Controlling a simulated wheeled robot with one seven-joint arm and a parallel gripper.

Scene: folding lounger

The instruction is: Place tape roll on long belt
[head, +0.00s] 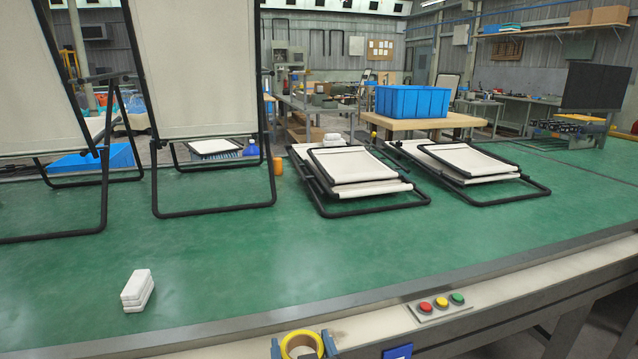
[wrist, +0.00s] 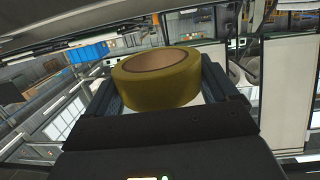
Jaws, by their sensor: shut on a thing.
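A yellow tape roll (head: 301,346) shows at the bottom edge of the head view, between the dark fingers of my gripper (head: 303,347). The wrist view shows the tape roll (wrist: 157,78) close up, with its brown core, held between the fingers of my gripper (wrist: 157,90). My gripper is shut on it. The long belt (head: 330,255) is a green surface running across the head view. The tape roll appears in front of the belt's near metal edge, on the near side. The lower part of my gripper is cut off by the frame.
On the belt are folded loungers (head: 360,175) (head: 470,165), upright lounger frames (head: 195,70) at left, a white block stack (head: 137,290) and an orange cylinder (head: 277,166). The belt's near middle is clear.

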